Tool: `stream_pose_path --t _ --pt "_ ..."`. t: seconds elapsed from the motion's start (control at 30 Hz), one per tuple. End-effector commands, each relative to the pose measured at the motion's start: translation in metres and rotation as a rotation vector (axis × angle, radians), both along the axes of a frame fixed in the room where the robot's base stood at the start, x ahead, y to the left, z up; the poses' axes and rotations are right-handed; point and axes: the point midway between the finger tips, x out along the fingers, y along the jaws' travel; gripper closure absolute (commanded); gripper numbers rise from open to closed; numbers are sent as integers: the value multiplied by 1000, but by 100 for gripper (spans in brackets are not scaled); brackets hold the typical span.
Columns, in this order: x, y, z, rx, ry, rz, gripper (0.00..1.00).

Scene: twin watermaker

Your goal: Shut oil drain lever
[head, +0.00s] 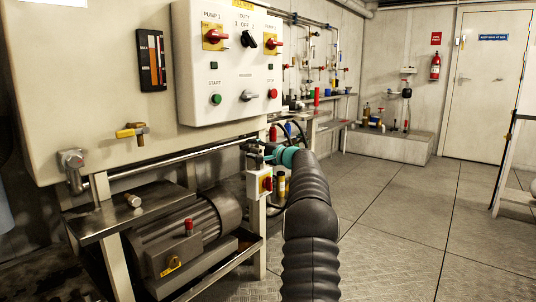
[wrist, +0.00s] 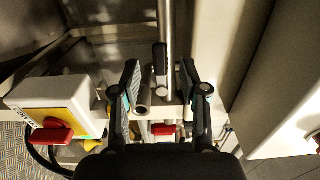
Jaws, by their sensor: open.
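My gripper (head: 264,154) is at the far end of my arm, beside the bench frame under the white control box. In the wrist view my gripper (wrist: 160,78) is open, with one finger on each side. A small black handle (wrist: 160,57) by a steel rod shows between the fingertips; I see no clear contact. I cannot tell whether it is the oil drain lever. Other lever-like parts are a yellow-handled valve (head: 130,132) on the cream tank and a yellow part (head: 172,265) low at the motor. No label names the oil drain lever.
A switch box with a red knob (head: 266,184) stands close below my gripper; this switch box (wrist: 58,108) is left in the wrist view. The control box (head: 228,60) overhangs the bench. A grey motor (head: 185,240) sits on the lower shelf. The floor (head: 400,220) to the right is clear.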

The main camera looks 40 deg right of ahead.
Motion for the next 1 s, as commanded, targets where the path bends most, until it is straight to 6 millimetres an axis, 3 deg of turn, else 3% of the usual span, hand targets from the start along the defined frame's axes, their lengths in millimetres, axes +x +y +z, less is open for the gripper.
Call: stream_pose_path --t 0.2,0.4,0.6,1.0 --pt "-46 -11 1 1 0 -4 56" --pt "-77 -17 0 2 0 -4 56" --pt "-91 -20 0 1 0 -3 56" --pt "-92 -21 -1 1 0 -2 56"
